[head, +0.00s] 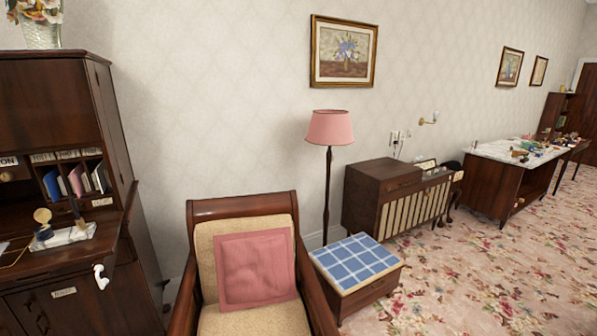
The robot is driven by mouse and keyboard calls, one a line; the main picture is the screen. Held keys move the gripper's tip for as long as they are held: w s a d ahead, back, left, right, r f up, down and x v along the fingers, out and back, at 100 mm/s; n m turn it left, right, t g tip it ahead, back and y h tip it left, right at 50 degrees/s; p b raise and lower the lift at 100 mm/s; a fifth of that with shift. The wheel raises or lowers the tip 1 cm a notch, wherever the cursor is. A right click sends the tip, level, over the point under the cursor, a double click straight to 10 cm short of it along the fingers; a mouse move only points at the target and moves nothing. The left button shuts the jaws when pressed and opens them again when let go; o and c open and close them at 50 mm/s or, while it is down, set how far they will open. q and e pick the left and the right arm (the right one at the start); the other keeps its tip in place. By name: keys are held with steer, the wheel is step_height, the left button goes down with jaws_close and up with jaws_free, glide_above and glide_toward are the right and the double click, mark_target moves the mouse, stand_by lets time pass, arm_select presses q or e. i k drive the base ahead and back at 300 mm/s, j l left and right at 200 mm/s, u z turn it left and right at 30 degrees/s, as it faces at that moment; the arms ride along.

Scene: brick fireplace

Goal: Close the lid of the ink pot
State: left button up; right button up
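At the left edge stands a dark wooden writing desk (50,262). On its fold-down top lies a white marble stand (72,236). What looks like the ink pot (44,233) sits on the stand's left end, small and dark. A round brass disc, seemingly its lid (42,215), stands raised above it, so the pot looks open. A dark upright pen-like piece (77,212) stands at the right of the stand. Neither of my grippers shows in the head view.
A wooden armchair (240,207) with a pink cushion (255,270) stands right of the desk. Beyond it are a footstool (355,262), a floor lamp (330,128) and a wooden cabinet (375,205). A small white curved object (100,277) shows at the desk's front. Open carpet lies at the right.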

mark_target(43, 215)
steer(key=u, duration=1.6)
steer(key=i+j+z, duration=0.35)
steer(key=i+z, duration=0.2)
steer(key=i, duration=0.15)
steer(key=i+j+z, duration=0.15)
steer(key=j, duration=0.15)
steer(key=i+j+z, duration=0.15)
steer(key=j, duration=0.15)
steer(key=i+j+z, duration=0.15)
steer(key=j, duration=0.15)
steer(key=j+z, duration=0.25)
steer(key=j, duration=0.3)
steer(key=j+z, duration=0.25)
steer(key=j, duration=0.3)
steer(key=j+z, duration=0.2)
steer(key=j, duration=0.35)
steer(key=k+j+z, duration=0.25)
steer(key=j, duration=0.25)
steer(key=i+j, duration=0.05)
steer(key=i, duration=0.05)
